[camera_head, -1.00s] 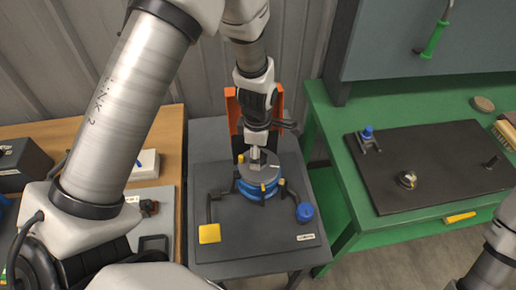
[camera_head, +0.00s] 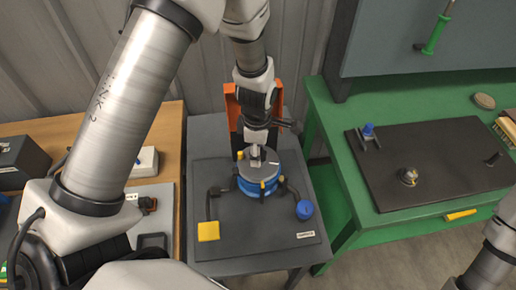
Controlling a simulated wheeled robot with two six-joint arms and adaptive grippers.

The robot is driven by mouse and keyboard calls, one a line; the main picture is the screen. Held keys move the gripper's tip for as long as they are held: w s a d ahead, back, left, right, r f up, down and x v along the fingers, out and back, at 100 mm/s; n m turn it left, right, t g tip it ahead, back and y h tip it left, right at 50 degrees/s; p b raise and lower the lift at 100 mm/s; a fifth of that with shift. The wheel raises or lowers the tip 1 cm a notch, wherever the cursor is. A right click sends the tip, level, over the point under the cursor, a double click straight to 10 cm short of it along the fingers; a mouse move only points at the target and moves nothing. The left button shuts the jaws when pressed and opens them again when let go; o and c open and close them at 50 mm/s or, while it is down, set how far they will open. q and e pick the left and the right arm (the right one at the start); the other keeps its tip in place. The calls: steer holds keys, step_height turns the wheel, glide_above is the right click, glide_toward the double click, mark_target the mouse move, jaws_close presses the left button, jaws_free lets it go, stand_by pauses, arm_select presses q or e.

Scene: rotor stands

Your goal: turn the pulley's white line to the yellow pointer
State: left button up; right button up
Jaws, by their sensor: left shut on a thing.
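The pulley is a grey disc (camera_head: 268,172) on a blue round body (camera_head: 258,189), standing on a dark plate on the grey table. A short white line (camera_head: 274,163) shows near the disc's right rim. A small yellow mark (camera_head: 263,184), perhaps the pointer, stands at the front rim, apart from the white line; another yellow spot (camera_head: 240,155) is at the left rear. My left gripper (camera_head: 256,162) comes down from above and is shut on a small part at the top of the disc, mostly hidden by the fingers. My right gripper is out of view.
An orange upright (camera_head: 232,105) stands behind the pulley. A green bench (camera_head: 320,92) with a dark board (camera_head: 440,195) is at the right, a wooden table (camera_head: 172,128) at the left.

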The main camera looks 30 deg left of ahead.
arm_select(q)
steer(key=shift+o, duration=0.3)
steer(key=shift+s+f, duration=0.2)
steer(key=shift+s, duration=0.15)
